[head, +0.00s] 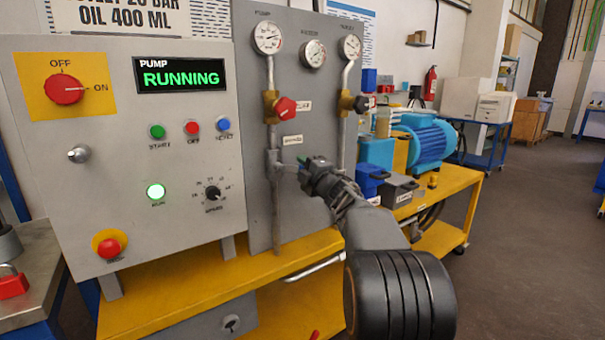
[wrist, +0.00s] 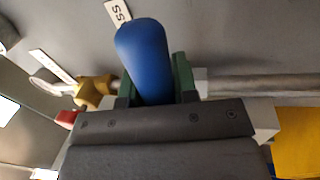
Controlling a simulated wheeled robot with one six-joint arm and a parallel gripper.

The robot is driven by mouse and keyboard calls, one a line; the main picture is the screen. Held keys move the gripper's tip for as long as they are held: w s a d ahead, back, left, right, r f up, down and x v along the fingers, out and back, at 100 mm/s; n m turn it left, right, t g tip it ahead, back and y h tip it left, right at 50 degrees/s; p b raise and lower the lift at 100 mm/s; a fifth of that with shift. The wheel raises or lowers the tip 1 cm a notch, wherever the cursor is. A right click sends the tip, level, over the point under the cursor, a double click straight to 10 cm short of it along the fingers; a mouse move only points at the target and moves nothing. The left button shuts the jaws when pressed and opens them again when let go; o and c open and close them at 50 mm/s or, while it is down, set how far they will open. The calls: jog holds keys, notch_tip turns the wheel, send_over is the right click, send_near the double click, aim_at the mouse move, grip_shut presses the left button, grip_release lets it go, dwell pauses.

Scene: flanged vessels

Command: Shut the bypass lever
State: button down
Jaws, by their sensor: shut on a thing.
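The bypass lever shows in the wrist view as a rounded blue handle (wrist: 145,55), lying between the green finger pads. My gripper (wrist: 154,82) is shut on this handle, with a pad on either side. In the head view my gripper (head: 306,166) reaches the pipework on the grey panel, below a small white label (head: 293,140). The handle is not clearly visible there. The lever's pivot and valve body are hidden behind my gripper, so I cannot tell how far the lever is turned.
A brass valve with a red knob (head: 285,108) sits above my gripper, and another with a dark knob (head: 361,104) to its right. The control box (head: 130,150) reads PUMP RUNNING. A blue motor (head: 430,140) stands on the yellow bench (head: 190,297). Floor is free at right.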

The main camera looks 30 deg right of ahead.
jog(key=shift+r+n, duration=0.35)
jog(key=shift+n, duration=0.35)
jog(key=shift+r, duration=0.1)
jog(key=c, duration=0.9)
grip_release()
jog(key=v, duration=1.4)
jog(key=shift+w+p, duration=0.1)
jog(key=shift+p, duration=0.25)
